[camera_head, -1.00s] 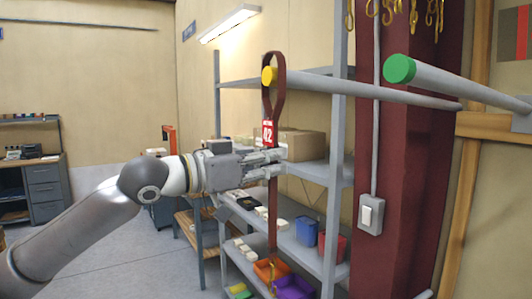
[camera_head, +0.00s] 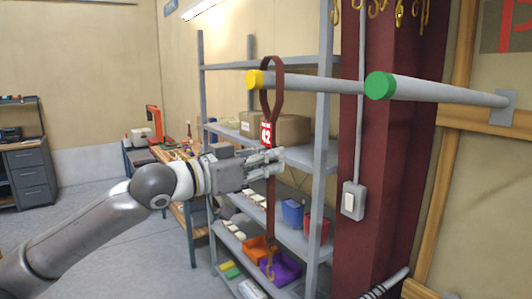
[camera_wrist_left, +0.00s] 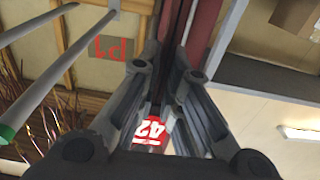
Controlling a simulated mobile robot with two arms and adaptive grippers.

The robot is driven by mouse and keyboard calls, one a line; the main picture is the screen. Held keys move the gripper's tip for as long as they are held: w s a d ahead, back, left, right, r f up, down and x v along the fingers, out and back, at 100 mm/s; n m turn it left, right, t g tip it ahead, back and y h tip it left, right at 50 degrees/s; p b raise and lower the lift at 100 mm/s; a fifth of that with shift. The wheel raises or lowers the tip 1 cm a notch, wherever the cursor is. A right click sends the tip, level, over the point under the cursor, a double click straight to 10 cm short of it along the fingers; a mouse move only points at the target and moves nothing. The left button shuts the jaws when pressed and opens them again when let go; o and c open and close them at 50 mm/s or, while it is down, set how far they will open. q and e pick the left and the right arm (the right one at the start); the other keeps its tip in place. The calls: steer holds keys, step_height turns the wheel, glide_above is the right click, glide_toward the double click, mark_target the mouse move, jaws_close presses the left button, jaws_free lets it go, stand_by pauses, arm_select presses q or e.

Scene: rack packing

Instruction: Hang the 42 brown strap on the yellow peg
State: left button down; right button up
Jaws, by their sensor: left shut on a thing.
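The brown strap (camera_head: 271,190) hangs down from a loop at its top, with a red tag (camera_head: 266,135) below the loop. The tag (camera_wrist_left: 152,129) reads 42 in the left wrist view. My left gripper (camera_head: 275,158) is shut on the strap just below the tag; its fingers (camera_wrist_left: 170,68) fill the middle of the wrist view. The yellow peg (camera_head: 255,79) has its tip just left of the loop, and its rod runs right across the loop. I cannot tell for sure whether the loop is around the rod or beside it. My right gripper is out of view.
A grey shelf (camera_head: 322,180) with cartons and blue, red, orange and purple bins stands behind the strap. Yellow hooks (camera_head: 400,14) hang at the top.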

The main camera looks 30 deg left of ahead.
arm_select(q)
steer(key=shift+w+d+f+p, duration=0.25)
steer(key=shift+w+f+p, duration=0.15)
steer(key=shift+w+f, duration=0.2)
steer(key=shift+w+d+f+p, duration=0.25)
steer(key=shift+w+f+p, duration=0.1)
steer(key=shift+w+f, duration=0.2)
stand_by(0.3)
steer(key=c, duration=1.5)
jaws_free()
steer(key=shift+s, duration=0.1)
steer(key=shift+f, duration=0.1)
